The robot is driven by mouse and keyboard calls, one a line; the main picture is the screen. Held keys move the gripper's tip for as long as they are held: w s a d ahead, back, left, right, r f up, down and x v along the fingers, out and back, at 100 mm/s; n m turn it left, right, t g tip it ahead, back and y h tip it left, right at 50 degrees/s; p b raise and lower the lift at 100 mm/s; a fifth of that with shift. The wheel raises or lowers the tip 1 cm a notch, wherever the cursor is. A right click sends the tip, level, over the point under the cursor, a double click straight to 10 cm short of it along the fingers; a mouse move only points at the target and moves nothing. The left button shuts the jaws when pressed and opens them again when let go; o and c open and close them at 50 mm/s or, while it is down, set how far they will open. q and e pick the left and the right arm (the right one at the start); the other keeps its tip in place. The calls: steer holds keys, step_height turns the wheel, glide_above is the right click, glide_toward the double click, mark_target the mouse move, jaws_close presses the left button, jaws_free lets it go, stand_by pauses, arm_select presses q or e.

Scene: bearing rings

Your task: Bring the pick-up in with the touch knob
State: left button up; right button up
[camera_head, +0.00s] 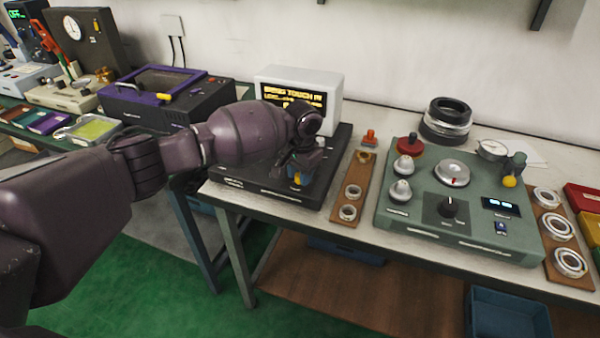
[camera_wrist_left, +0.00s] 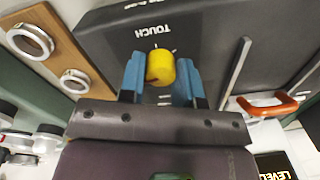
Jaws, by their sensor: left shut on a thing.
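The yellow touch knob (camera_wrist_left: 160,66) sits on the dark instrument beside the printed word TOUCH. My left gripper (camera_wrist_left: 162,78) has its blue fingers on both sides of the knob and is shut on it. In the head view, the left gripper (camera_head: 299,168) is over the front right of the dark instrument (camera_head: 258,188), and the yellow knob (camera_head: 298,179) barely shows. The lit screen (camera_head: 293,96) behind carries yellow text that seems to begin "BRING TOUCH IN". I cannot make out the pick-up for certain. My right gripper is out of view.
A brown board (camera_head: 345,215) with rings lies right of the instrument. Further right are a green tester (camera_head: 400,228), a stack of dark rings (camera_head: 446,120) and another ring board (camera_head: 551,250).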

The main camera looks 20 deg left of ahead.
arm_select(q)
steer(key=shift+r+m+p, duration=0.15)
steer(key=shift+m+p, duration=0.15)
steer(key=shift+m, duration=0.5)
steer(key=m+p, duration=0.1)
steer(key=m, duration=0.2)
steer(key=shift+m, duration=3)
steer(key=o, duration=0.9)
steer(key=shift+o, duration=0.2)
